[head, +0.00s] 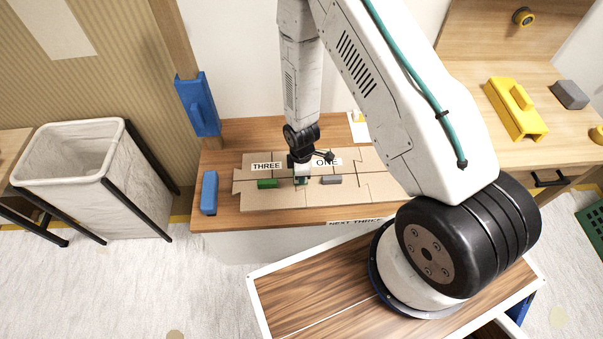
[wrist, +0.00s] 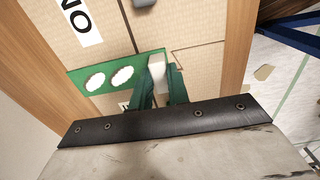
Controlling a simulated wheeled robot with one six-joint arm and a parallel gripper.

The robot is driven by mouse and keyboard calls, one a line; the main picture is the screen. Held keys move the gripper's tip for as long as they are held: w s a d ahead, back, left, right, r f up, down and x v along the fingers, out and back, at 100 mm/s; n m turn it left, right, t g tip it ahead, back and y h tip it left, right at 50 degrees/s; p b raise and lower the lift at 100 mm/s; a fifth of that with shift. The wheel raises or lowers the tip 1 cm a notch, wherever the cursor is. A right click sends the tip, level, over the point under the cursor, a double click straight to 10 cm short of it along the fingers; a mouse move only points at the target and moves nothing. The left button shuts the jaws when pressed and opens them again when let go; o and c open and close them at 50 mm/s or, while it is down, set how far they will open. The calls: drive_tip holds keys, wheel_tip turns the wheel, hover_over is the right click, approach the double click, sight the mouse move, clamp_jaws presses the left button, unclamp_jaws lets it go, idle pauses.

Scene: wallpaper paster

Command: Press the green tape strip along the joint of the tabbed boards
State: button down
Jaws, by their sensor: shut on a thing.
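The tabbed boards (head: 248,196) lie on the wooden table, with THREE and ONE labels on them. My gripper (head: 301,181) is low over them, between the labels. In the wrist view, my gripper (wrist: 163,92) has its dark green fingers shut on a small pale block (wrist: 157,70). The block is at one end of a flat green strip (wrist: 102,90) with two white oval patches, over the boards. Whether the strip touches the boards or is joined to the block, I cannot tell. In the head view my wrist hides most of this spot.
A blue block (head: 209,193) stands at the table's left edge. A yellow holder (head: 516,109) is on the right counter, and a bin (head: 75,170) stands left.

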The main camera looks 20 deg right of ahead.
drive_tip(key=shift+f, duration=0.5)
drive_tip(key=c, duration=1.3)
unclamp_jaws()
drive_tip(key=shift+o, duration=0.2)
wheel_tip(320, 180, up, 8)
drive_tip(key=shift+f, duration=0.15)
